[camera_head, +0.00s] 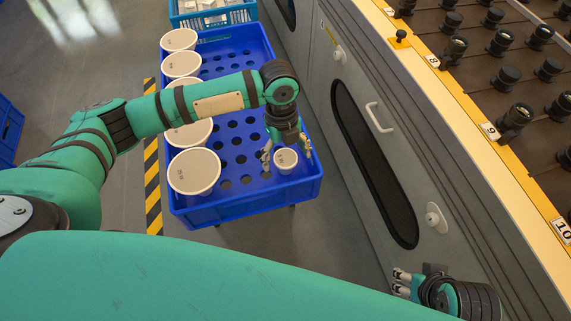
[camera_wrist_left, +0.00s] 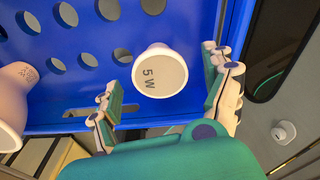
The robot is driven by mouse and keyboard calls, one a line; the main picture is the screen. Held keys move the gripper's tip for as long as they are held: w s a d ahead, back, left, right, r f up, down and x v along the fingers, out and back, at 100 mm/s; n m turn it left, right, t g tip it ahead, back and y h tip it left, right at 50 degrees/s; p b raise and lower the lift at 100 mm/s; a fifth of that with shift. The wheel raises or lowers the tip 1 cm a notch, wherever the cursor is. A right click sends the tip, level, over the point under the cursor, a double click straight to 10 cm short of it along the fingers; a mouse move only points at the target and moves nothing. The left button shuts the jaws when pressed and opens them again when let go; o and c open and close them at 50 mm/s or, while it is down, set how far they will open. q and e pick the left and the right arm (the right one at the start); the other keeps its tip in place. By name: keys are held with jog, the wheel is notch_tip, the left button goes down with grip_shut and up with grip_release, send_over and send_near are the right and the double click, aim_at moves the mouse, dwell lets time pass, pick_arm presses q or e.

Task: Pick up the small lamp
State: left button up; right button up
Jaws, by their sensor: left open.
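The small lamp (camera_head: 286,160) is a white round-topped piece at the front right of the blue crate. In the left wrist view the small lamp (camera_wrist_left: 160,72) shows its face marked "5 W". My left gripper (camera_head: 286,153) is over the crate, with one finger on each side of the lamp. In the left wrist view the gripper (camera_wrist_left: 162,80) is open, with a visible gap between each finger and the lamp. My right gripper (camera_head: 402,283) is low at the bottom right, away from the crate; its opening is unclear.
The blue crate (camera_head: 240,208) has a perforated deck. Several larger white lamps, the nearest (camera_head: 194,172) at front left, line its left side. A grey cabinet (camera_head: 345,165) with a handle stands close to the right. Sockets fill its top. A striped floor line (camera_head: 152,190) runs left.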

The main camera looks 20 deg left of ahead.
pick_arm(q)
jog(key=shift+f, duration=0.8)
jog(key=shift+r, duration=0.1)
jog(key=c, duration=1.3)
jog(key=shift+o, duration=0.2)
